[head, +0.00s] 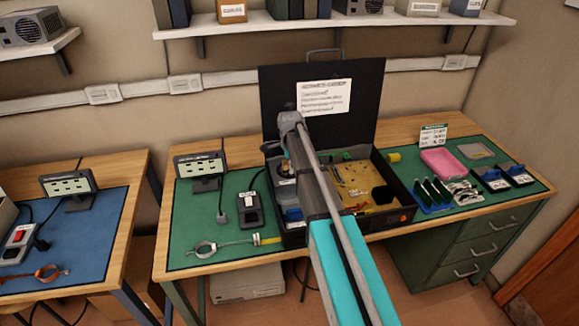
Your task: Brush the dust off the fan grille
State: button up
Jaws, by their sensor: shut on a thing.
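A black open case (377,78) stands upright at its lid on the green-matted bench, with a printed sheet inside the lid. My arm reaches from the bottom centre over the case. My gripper (284,160) hangs at the left part of the case, largely hidden by my own arm. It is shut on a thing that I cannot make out. A fan grille cannot be clearly picked out in the case; that corner is partly covered by my arm. No dust can be made out. A yellow-brown board (370,192) lies in the right part of the case.
On the green mat (200,222) lie a wrist strap (205,248) and a black switch box (250,209). A shelf (230,30) hangs above.

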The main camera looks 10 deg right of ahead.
aim_at(280, 172)
jog(key=shift+d+f, duration=0.1)
jog(key=shift+d, duration=1.6)
jog(key=shift+a, duration=0.1)
jog(key=shift+a, duration=1.7)
jog(key=shift+a, duration=0.1)
jog(key=shift+a, duration=1.7)
jog(key=shift+w, duration=0.1)
